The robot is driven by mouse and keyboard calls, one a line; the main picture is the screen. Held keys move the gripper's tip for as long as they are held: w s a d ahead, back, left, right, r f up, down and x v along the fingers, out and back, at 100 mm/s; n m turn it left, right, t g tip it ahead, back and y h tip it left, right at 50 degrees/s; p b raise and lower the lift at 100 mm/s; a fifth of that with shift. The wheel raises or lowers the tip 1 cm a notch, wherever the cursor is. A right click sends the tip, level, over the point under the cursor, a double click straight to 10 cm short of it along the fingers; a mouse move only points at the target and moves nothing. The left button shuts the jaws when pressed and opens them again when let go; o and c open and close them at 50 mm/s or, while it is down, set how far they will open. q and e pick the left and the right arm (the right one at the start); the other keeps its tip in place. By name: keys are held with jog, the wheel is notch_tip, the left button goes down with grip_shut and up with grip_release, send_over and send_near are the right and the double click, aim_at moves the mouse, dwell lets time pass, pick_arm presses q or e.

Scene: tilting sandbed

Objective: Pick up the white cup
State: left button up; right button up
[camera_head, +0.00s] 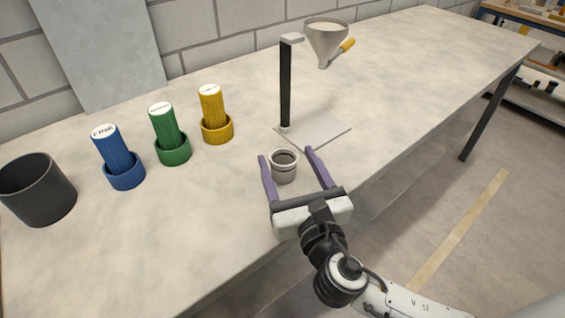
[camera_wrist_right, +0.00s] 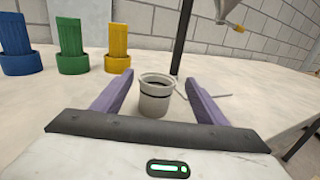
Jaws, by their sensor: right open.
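The white cup (camera_head: 284,166) stands upright on the table, near its front edge, in the head view. It looks greyish white with a dark inside. My right gripper (camera_head: 288,156) is open, with its two purple fingers on either side of the cup. In the right wrist view, the cup (camera_wrist_right: 155,98) stands between the fingers of the gripper (camera_wrist_right: 155,92), with a gap visible on each side. My left gripper is not in view.
A funnel stand (camera_head: 286,85) with a funnel (camera_head: 325,42) stands just behind the cup. Blue (camera_head: 115,155), green (camera_head: 166,133) and yellow (camera_head: 212,113) cylinders sit in matching holders to the left. A dark pot (camera_head: 38,190) stands far left. The table's right side is clear.

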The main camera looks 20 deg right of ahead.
aim_at(280, 148)
jog(key=w, duration=0.6)
jog(key=shift+f, duration=0.1)
jog(key=shift+s, duration=0.1)
jog(key=c, duration=1.1)
